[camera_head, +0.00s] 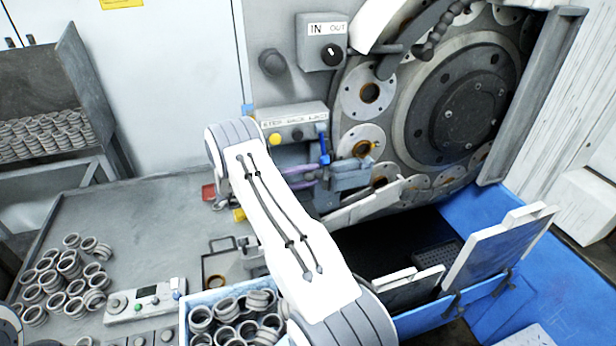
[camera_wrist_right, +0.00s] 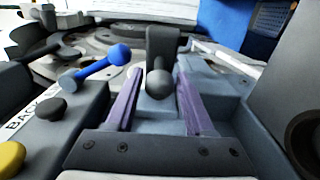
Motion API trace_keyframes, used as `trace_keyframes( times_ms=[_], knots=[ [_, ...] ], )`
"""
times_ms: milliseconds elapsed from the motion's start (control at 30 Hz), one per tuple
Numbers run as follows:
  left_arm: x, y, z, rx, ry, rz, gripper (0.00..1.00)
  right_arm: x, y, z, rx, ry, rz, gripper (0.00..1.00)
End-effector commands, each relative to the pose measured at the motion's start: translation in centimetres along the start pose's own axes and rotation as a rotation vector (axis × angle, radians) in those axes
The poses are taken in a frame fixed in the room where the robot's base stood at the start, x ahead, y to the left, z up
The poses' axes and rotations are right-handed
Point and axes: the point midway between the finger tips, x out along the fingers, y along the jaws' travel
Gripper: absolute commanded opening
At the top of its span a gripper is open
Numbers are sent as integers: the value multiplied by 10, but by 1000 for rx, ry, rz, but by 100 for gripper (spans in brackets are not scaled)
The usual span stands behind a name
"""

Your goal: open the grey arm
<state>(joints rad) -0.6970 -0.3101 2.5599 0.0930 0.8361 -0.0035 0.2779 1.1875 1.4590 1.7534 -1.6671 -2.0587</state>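In the right wrist view, a dark grey arm with a ball knob (camera_wrist_right: 159,83) stands on a grey block (camera_wrist_right: 165,118). My right gripper (camera_wrist_right: 157,88) has purple fingers, spread apart on either side of the knob. A gap shows between the knob and each finger. In the head view, my right gripper (camera_head: 305,177) is beside the grey block (camera_head: 350,174) at the front of the round grinder. The knob is hard to make out there, and my white arm link covers part of the bench. My left gripper is not in view.
A blue ball-ended lever (camera_wrist_right: 97,68) is close left of the fingers. A button box (camera_head: 291,127) with a yellow button is nearby. An upright plate (camera_head: 498,246) stands on the right. A ring-filled blue bin (camera_head: 187,317) and loose rings (camera_head: 68,268) are at lower left.

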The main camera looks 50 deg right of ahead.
Motion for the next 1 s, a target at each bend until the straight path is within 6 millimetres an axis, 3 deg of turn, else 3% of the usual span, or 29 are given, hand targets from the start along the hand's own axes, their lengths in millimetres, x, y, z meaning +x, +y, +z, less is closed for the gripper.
trace_keyframes(
  times_ms=[333, 800, 1000],
  knots=[
    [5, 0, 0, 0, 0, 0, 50, -6, -1, 0, 3, 0, 1, 52],
    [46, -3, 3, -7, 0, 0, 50, -90, -4, -1, 3, 3, 0, 52],
    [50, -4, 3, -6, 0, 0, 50, -105, -1, -1, 1, 1, 0, 52]
  ],
)
